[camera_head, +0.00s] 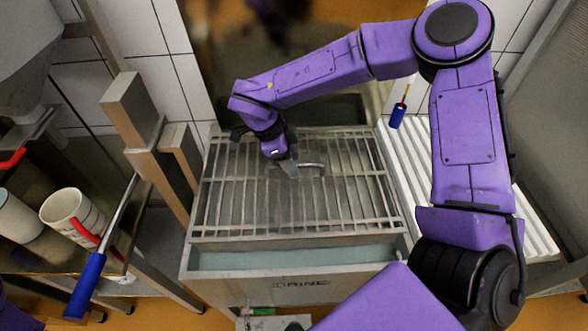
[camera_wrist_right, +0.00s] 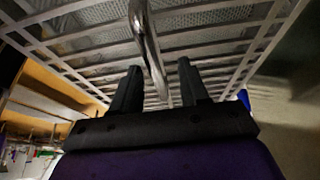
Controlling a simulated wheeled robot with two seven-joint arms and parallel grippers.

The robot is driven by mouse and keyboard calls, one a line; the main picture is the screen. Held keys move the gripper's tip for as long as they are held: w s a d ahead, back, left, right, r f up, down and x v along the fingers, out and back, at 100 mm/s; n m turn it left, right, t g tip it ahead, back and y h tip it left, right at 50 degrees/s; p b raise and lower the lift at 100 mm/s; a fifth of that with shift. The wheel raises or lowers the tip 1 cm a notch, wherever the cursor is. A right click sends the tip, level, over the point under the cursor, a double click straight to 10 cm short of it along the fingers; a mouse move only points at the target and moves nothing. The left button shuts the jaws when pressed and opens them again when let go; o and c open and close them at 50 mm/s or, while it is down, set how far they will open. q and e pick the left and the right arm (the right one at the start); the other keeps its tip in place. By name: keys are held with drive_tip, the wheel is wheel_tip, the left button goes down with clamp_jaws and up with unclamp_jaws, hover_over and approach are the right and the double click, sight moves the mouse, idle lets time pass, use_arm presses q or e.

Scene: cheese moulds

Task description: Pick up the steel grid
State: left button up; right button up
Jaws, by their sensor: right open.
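The steel grid (camera_head: 235,190) lies across the top of a brine tank in the head view. A curved metal handle (camera_head: 313,165) stands on its middle. My right gripper (camera_head: 289,166) is at the handle's left end, over the grid. In the right wrist view, the open fingers (camera_wrist_right: 158,66) point at the grid (camera_wrist_right: 215,42), and the handle (camera_wrist_right: 143,30) runs between them as seen from there. I cannot tell whether either finger touches it. My left gripper is not in view.
The tank (camera_head: 235,285) has a "BRINE" label and liquid at its near side. A white ribbed board (camera_head: 535,232) lies to its right. At left, a shelf holds white moulds (camera_head: 68,215), near a blue-handled tool (camera_head: 86,285). Wooden and steel blocks (camera_head: 130,110) stand by the tank's left edge.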

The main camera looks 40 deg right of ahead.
drive_tip(key=shift+s+r, duration=0.15)
drive_tip(key=shift+s, duration=0.2)
drive_tip(key=c, duration=0.5)
clamp_jaws()
drive_tip(key=shift+w, duration=0.1)
idle(0.5)
